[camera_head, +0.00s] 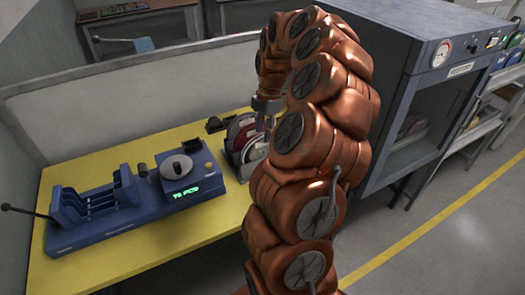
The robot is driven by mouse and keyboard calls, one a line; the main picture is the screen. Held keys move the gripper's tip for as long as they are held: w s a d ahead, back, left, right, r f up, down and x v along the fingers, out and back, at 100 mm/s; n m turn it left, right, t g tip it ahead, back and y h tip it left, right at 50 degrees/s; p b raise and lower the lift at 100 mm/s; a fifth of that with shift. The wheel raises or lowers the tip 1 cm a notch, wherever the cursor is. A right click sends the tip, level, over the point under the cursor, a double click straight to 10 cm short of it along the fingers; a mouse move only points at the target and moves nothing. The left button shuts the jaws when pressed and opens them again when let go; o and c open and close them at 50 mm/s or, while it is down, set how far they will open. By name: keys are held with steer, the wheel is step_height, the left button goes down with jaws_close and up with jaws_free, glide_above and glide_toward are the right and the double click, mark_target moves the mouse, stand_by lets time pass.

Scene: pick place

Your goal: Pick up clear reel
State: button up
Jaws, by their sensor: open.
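Several reels stand upright, close together, in a small rack on the yellow table, left of my arm. One reel (240,131) shows a dark red face with a pale rim. A pale, partly see-through reel (254,151) stands in front of it and looks like the clear reel, though my arm hides its right side. My gripper (261,124) points down at the top of the reels, small and partly hidden behind my arm. It is open, and no reel is lifted. I cannot tell whether its fingers touch or straddle a reel.
A blue counting machine (120,222) with a green display, a grey disc and a row of slotted blue plates fills the left of the yellow table (222,222). A grey partition (120,100) stands behind. A blue-grey cabinet (400,100) with a glass door stands right of my arm.

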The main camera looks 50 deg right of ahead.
mark_target(263, 152)
steer(key=shift+w+a+f+p, duration=0.15)
steer(key=shift+f+p, duration=0.15)
steer(key=shift+f, duration=0.6)
steer(key=shift+s+a+f+p, duration=0.1)
steer(key=shift+f+p, duration=0.15)
steer(key=shift+f, duration=0.65)
jaws_close()
